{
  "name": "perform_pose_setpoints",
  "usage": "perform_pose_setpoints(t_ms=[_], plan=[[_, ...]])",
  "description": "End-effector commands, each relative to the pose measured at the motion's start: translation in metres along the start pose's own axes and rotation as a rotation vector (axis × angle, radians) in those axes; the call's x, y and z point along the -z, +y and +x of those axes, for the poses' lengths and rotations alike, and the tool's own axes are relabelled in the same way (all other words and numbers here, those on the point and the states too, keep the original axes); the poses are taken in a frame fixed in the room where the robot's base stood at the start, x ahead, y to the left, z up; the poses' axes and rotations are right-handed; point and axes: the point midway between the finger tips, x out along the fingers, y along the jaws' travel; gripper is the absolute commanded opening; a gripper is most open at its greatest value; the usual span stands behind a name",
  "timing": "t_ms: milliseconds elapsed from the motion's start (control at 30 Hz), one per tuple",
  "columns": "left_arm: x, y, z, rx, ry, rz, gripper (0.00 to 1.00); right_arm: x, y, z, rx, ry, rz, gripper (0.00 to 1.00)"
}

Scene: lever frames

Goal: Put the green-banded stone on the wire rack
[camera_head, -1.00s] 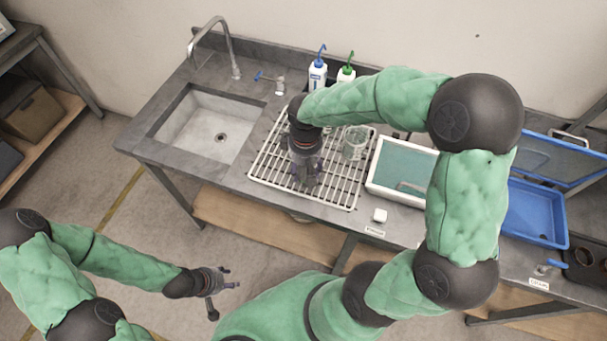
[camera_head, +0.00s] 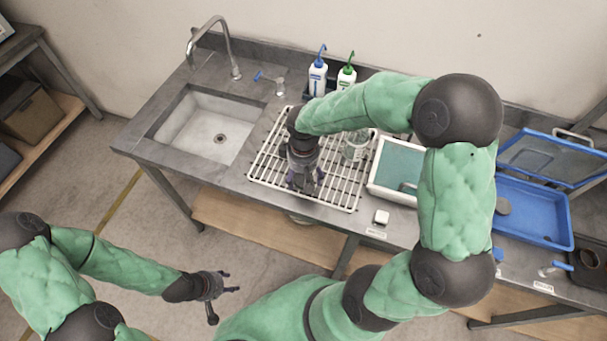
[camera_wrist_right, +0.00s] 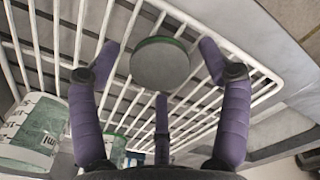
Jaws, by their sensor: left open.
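The green-banded stone (camera_wrist_right: 160,63), a grey disc with a green edge, appears in the right wrist view against the white wire rack (camera_wrist_right: 125,95). It seems to rest on the bars. My right gripper (camera_wrist_right: 160,80) is open around it, with visible gaps between the side fingers and the stone. In the head view the right gripper (camera_head: 305,183) is over the front middle of the wire rack (camera_head: 267,168), and the stone is hidden or too small to tell there. My left gripper (camera_head: 228,294) is open and empty, low in front of the bench.
A glass beaker (camera_head: 355,146) stands right of my right gripper. A white tray (camera_head: 393,194), a white block (camera_head: 381,217) and a blue tray (camera_head: 535,230) holding a grey disc (camera_head: 502,206) lie further right. Wash bottles (camera_head: 317,78) stand behind; a sink (camera_head: 205,130) is left.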

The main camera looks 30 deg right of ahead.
Motion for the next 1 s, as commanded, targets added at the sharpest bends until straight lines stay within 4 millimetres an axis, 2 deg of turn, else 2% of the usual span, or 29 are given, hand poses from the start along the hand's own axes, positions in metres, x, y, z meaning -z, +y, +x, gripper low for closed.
perform_pose_setpoints(t_ms=[233, 367, 800, 1000], plan=[[0.0, 0.001, -0.001, 0.0, 0.0, 0.0, 0.46, 0.0, 0.0, -0.002, 0.0, 0.0, 0.0, 0.78], [0.0, 0.002, -0.006, 0.0, 0.0, 0.0, 0.46, 0.001, 0.0, -0.013, -0.001, 0.002, 0.0, 0.78], [-0.001, 0.01, -0.028, 0.0, 0.0, 0.0, 0.46, 0.001, 0.0, -0.097, -0.001, 0.004, 0.0, 0.78], [-0.001, 0.011, -0.032, 0.0, 0.0, 0.0, 0.46, 0.001, 0.0, -0.119, 0.0, 0.002, 0.0, 0.78]])
